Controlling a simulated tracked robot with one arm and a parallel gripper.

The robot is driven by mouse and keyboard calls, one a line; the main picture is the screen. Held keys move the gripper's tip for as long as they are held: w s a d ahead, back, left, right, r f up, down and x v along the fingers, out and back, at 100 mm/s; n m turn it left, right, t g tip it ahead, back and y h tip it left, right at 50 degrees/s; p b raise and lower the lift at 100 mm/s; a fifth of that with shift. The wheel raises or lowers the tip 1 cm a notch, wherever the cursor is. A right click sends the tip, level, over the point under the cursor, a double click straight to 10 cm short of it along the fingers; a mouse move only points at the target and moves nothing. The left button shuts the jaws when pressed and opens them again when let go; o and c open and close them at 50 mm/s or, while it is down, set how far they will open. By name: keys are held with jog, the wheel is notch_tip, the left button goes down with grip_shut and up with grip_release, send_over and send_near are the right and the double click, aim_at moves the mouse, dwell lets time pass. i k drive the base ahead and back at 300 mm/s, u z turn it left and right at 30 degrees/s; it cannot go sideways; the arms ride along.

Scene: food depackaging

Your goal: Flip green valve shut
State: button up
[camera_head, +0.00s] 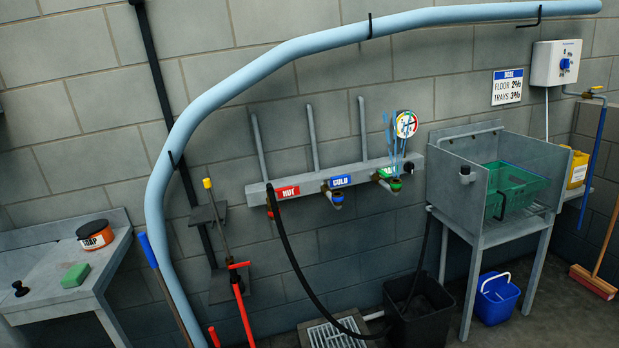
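The green valve (396,185) is at the right end of a grey wall-mounted pipe rail (352,178), below a partly hidden green label (388,172). Thin blue streaks like spraying water (392,138) rise above it, in front of a round gauge (406,124). The valve is small here, and I cannot tell its handle position. Left of it are a blue valve (337,198) under a "COLD" label (340,181) and a red "HOT" label (288,192) with a black hose (287,245) hanging beside it. My gripper is not in view.
A black bin (420,312) and floor grate (335,334) lie below the rail. A metal sink (462,195) with a green crate (515,190) stands right, above a blue bucket (496,298). Red-handled tools (240,300) and a thick blue pipe (157,205) are left.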

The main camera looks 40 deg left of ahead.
aim_at(378, 172)
jog(key=u, duration=0.45)
jog(key=i, duration=1.65)
jog(key=z, duration=0.45)
jog(key=i, duration=1.3)
jog(key=u, duration=0.35)
